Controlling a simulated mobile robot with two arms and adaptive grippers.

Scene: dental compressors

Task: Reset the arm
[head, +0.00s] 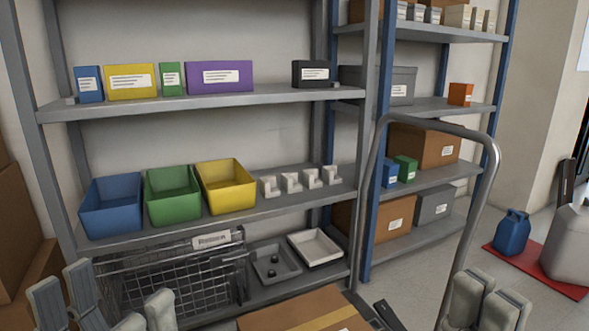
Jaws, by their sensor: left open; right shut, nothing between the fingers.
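My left gripper (108,301) is at the bottom left of the head view. Its grey fingers stand apart with nothing between them, in front of the wire basket (170,283) on the low shelf. My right gripper (484,300) is at the bottom right. Its fingers are together and hold nothing. It is beside the lower right part of the grey tubular cart handle (432,124), and I cannot tell whether they touch. Most of both arms is outside the frame.
A grey shelf rack (200,101) holds labelled boxes, with blue (108,208), green (172,198) and yellow (228,188) bins below. A cardboard box (305,308) lies bottom centre. A blue jug (511,232) stands on a red mat (570,289) at right.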

